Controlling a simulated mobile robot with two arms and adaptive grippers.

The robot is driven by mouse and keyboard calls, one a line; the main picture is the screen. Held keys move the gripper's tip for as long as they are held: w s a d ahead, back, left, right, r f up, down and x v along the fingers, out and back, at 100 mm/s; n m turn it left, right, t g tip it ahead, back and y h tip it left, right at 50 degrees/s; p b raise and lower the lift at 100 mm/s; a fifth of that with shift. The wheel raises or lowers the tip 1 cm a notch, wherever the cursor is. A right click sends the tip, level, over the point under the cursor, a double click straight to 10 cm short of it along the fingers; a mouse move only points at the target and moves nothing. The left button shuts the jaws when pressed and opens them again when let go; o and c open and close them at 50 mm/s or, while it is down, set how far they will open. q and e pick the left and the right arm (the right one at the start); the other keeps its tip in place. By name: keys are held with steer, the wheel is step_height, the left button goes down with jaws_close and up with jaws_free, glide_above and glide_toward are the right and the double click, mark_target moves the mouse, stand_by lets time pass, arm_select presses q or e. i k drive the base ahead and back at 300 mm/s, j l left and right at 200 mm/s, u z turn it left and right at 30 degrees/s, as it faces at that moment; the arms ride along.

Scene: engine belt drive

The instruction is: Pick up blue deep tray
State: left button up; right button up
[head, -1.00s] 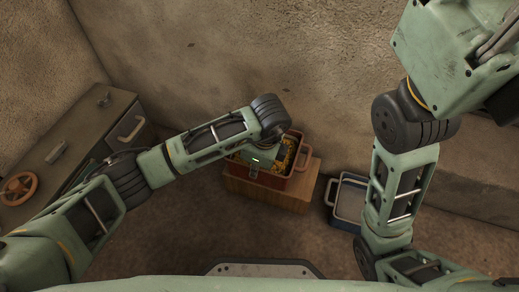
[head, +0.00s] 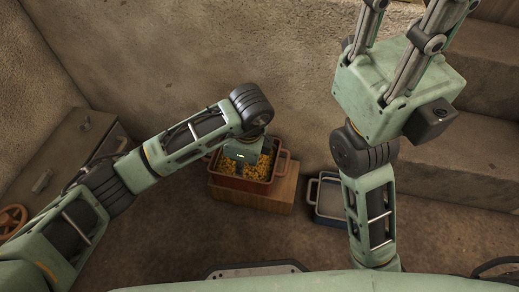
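The blue deep tray (head: 312,196) sits on the floor to the right of a wooden box. It has a pale rim and a dark blue side, and my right arm hides its right part. My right gripper (head: 408,20) is raised high at the upper right, well apart from the tray. Its fingers point up and their tips are cut off by the picture's top edge, so its opening is unclear. My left gripper (head: 241,166) points down into a red pot of yellow bits, and its fingertips are hidden.
The red pot (head: 228,183) with side handles stands on the wooden box (head: 277,198). A bench (head: 55,165) with an orange handwheel (head: 12,218) is at the left. Stone steps (head: 480,165) rise at the right. Floor right of the tray is clear.

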mark_target(329, 203)
steer(key=z, duration=1.2)
